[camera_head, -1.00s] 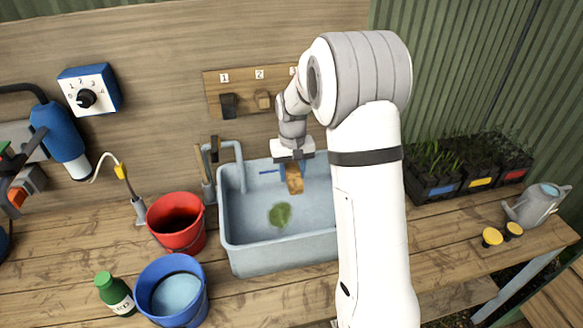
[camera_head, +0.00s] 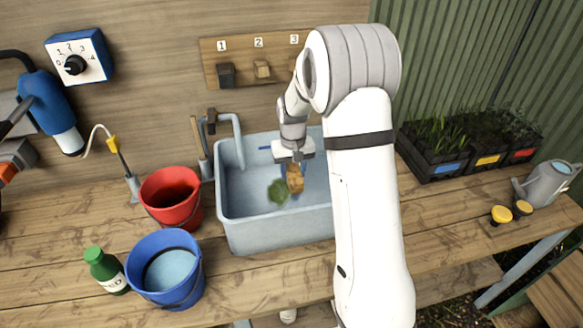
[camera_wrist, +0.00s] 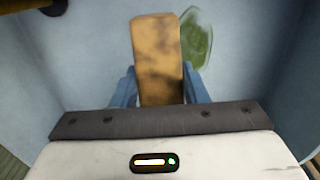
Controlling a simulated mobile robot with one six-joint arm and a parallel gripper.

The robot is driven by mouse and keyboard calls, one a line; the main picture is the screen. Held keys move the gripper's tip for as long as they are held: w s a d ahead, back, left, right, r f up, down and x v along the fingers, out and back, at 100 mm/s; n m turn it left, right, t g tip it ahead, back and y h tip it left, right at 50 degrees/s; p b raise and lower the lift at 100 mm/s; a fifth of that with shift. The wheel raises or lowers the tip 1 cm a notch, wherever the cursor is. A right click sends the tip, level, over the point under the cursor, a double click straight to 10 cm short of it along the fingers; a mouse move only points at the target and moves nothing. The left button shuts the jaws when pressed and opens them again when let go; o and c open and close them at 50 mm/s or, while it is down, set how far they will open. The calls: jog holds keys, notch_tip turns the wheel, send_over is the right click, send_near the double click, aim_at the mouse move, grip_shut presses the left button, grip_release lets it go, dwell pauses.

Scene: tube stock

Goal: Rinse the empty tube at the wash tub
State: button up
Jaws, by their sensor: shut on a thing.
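The wash tub (camera_head: 275,234) is a pale blue-grey basin on the bench, with a tap at its back left. My gripper (camera_head: 294,163) points down inside it. Its blue fingers (camera_wrist: 159,88) are shut on an orange-brown tube with dark smudges (camera_head: 295,181); the tube fills the space between them in the wrist view (camera_wrist: 157,52). The tube's far end reaches down into the tub, just right of a green oval patch (camera_head: 278,191), which also shows in the wrist view (camera_wrist: 197,42). I cannot tell whether the tube touches the tub floor or water.
A red bucket (camera_head: 170,213) and a blue bucket (camera_head: 185,292) stand left of the tub, with a green bottle (camera_head: 104,268) beside them. Numbered wall hooks (camera_head: 258,68) hang behind. Planters (camera_head: 440,180), yellow caps (camera_head: 502,215) and a watering can (camera_head: 548,181) are on the right.

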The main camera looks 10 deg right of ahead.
aim_at(293, 169)
jog(key=shift+f+b, duration=1.85)
jog(key=shift+f, duration=1.6)
notch_tip(293, 169, up, 18)
jog(key=p, duration=1)
jog(key=shift+f+p, duration=0.15)
jog(key=shift+p, duration=0.2)
dwell(2.3)
